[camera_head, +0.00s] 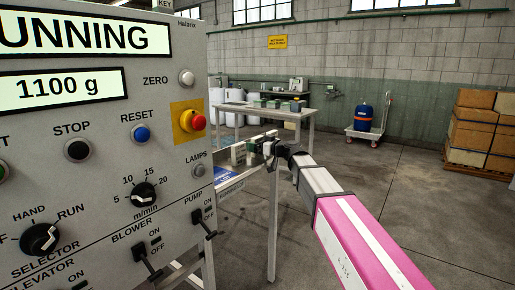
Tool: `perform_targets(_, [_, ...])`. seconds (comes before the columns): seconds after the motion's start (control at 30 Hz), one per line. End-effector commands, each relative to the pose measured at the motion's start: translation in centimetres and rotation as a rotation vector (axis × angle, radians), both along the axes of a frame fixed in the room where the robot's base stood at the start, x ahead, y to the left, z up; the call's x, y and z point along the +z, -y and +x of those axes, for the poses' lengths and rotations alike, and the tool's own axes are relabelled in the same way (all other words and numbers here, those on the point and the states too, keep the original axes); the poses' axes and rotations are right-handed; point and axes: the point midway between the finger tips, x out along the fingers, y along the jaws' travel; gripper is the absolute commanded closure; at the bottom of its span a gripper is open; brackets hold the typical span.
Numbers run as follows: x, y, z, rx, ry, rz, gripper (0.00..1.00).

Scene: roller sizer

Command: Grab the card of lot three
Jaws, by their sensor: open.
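My arm reaches from the lower right toward the middle of the picture, and my gripper (266,148) is at its far end, open, small in view. It is beside the right edge of the grey control panel, over or near a metal frame. I cannot make out a card of lot three. A blue and white sheet or label (223,174) shows partly behind the panel's edge, below and left of my gripper; its print is too small to read. Whether anything lies between the fingers is hard to see.
The control panel (103,192), reading "1100 g", fills the left, close by. A table (307,112) with several greenish boxes stands behind my gripper. A blue drum (363,118) on a trolley and stacked cartons (472,127) stand farther right. The floor between is clear.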

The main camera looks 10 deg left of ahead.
Motion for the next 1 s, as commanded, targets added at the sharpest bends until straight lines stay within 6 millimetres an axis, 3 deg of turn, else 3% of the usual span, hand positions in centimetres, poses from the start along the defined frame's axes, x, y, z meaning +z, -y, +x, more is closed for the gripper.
perform_targets(0.17, [0.0,0.0,-0.1,0.0,0.0,0.0,0.03])
perform_targets(0.3, [0.0,0.0,-0.1,0.0,0.0,0.0,0.49])
perform_targets(0.33, [0.0,0.0,-0.1,0.0,0.0,0.0,0.51])
perform_targets(0.8, [0.7,0.0,-0.1,0.001,0.001,0.001,0.51])
perform_targets(1.0, [0.6,2.5,-1.3,0.0,0.0,0.0,0.51])
